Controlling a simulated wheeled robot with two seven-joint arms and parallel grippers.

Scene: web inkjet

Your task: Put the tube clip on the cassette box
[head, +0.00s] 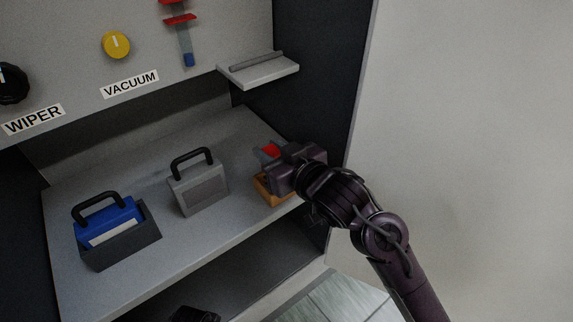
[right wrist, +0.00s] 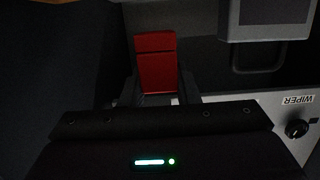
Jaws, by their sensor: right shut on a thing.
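My right gripper (head: 275,168) is shut on a red clip (head: 269,151), which I take for the tube clip. In the right wrist view the red clip (right wrist: 157,72) stands up between the two dark fingers. The gripper is over an orange-brown tray (head: 270,193) at the shelf's right end and partly hides it; I cannot tell whether the clip touches the tray. A grey box with a black handle (head: 200,190) stands left of the gripper, apart from it. Farther left, a blue cassette with a handle (head: 118,216) sits in a dark open-topped box (head: 128,246). I cannot tell which is the cassette box.
A tube with red clips (head: 180,18) hangs on the panel beside a yellow VACUUM knob (head: 116,45). A small ledge (head: 262,72) juts out above my gripper. The dark side wall (head: 318,85) is close on the right. A dark item (head: 195,314) is cut off at the bottom.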

